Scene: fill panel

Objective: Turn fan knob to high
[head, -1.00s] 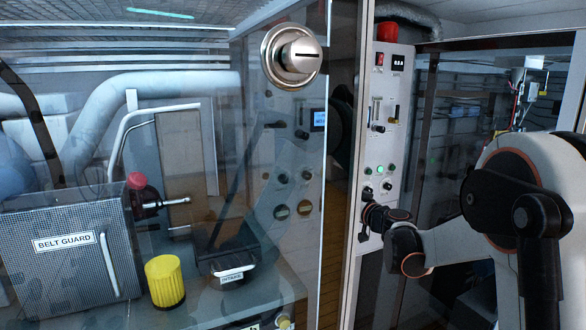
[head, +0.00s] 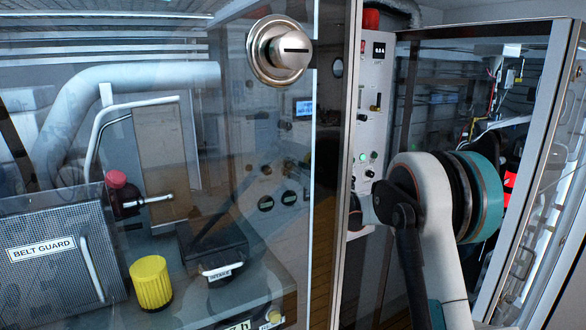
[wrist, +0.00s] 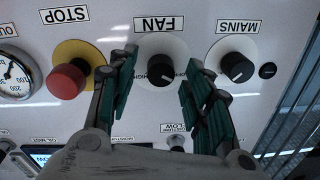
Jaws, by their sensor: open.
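In the wrist view, the black fan knob (wrist: 160,69) sits on a white round base under a FAN label (wrist: 159,24) that appears upside down. My gripper (wrist: 162,66) is open, with one green-padded finger on each side of the knob. A gap shows between the knob and each finger, and I cannot tell how deep the fingertips reach. In the head view, the light control panel (head: 371,105) stands upright beyond the glass enclosure. My arm covers its lower part, so the fan knob and my fingers are hidden there.
The black MAINS knob (wrist: 237,68) is close to the right finger, and the red STOP button (wrist: 67,80) is close to the left one. A glass enclosure with a metal lock (head: 280,50) stands at left. A framed glass door (head: 545,150) is at right.

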